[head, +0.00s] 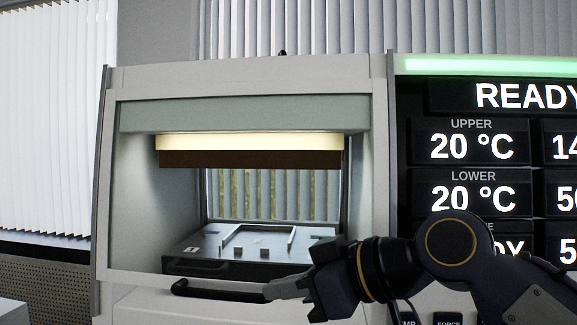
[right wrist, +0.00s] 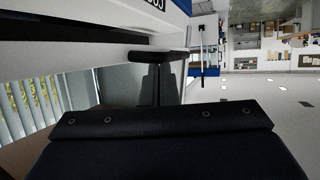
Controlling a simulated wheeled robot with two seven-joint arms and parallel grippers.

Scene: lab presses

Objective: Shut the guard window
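The guard window (head: 135,278) shows as a pale frame edge low across the front of the press. The chamber opening above it is uncovered. Its black bar handle (head: 215,291) runs along this edge. My right gripper (head: 278,289) comes in from the right, with its fingertips at the right end of the handle. In the right wrist view, the fingers (right wrist: 160,88) reach to a dark bar (right wrist: 158,57) that looks like the handle. I cannot tell whether they are closed around it. My left gripper is in neither view.
Inside the press, a grey platen drawer (head: 210,246) with a frame and small blocks sits below a brown upper platen (head: 250,159). A display panel (head: 470,145) reading READY stands to the right, behind my right arm.

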